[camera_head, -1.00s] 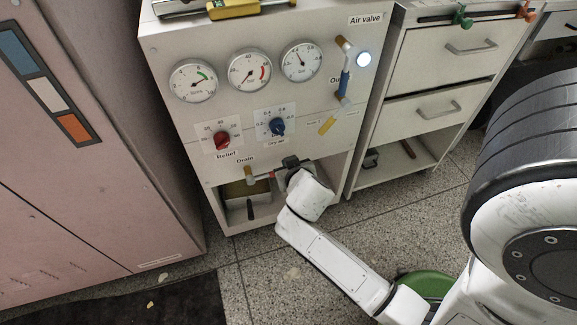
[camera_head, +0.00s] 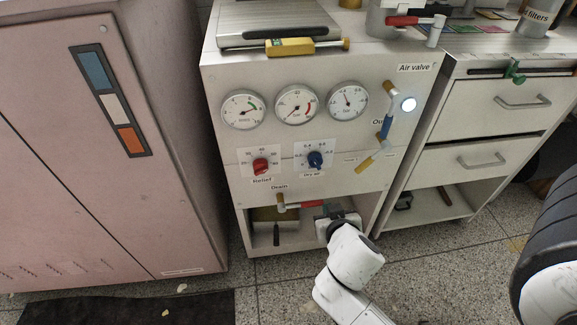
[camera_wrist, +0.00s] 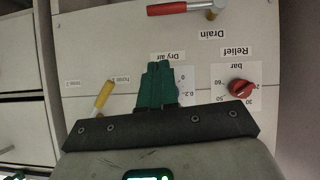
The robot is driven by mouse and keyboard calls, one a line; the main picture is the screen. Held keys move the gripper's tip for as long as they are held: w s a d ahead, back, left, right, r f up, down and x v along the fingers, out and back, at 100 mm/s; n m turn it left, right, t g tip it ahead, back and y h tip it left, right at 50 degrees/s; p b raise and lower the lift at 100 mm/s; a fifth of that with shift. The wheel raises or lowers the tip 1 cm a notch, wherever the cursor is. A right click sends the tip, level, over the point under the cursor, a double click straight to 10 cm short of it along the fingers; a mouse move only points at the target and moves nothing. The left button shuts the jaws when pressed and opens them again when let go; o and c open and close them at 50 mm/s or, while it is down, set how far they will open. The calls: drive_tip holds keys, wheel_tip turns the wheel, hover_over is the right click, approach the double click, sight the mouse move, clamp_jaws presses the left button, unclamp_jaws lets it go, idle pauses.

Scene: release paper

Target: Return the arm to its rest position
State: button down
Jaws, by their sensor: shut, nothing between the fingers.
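My gripper (camera_wrist: 158,85) shows in the wrist view with its green fingers shut together and nothing between them. The fingers cover part of the Dry air dial. In the head view, the dark gripper end (camera_head: 338,218) of my white arm is low in front of the panel, just right of the red Drain handle (camera_head: 305,204). I cannot tell its exact distance from the panel. The Drain handle also shows at the top of the upside-down wrist view (camera_wrist: 180,8).
The panel cabinet (camera_head: 225,170) carries three gauges, a red Relief knob (camera_head: 261,167), a blue Dry air knob (camera_head: 315,160) and the blue Air valve handle (camera_head: 386,127). A pink cabinet (camera_head: 170,150) stands left, a drawer unit (camera_head: 480,130) right. Speckled floor (camera_head: 440,275) is open in front.

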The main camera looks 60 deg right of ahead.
drive_tip(key=s+a+f+n+g+y, duration=0.25)
drive_tip(key=a+n+y, duration=0.25)
drive_tip(key=a, duration=0.3)
drive_tip(key=s+a+f+n+g+y, duration=0.1)
drive_tip(key=a+f+n+g+y, duration=0.25)
drive_tip(key=a, duration=0.45)
wheel_tip(320, 180, up, 21)
drive_tip(key=p, duration=2.1)
drive_tip(key=shift+s+f+n+y, duration=0.15)
drive_tip(key=shift+s+n+y, duration=0.1)
drive_tip(key=shift+n+y, duration=0.15)
drive_tip(key=shift+d, duration=0.1)
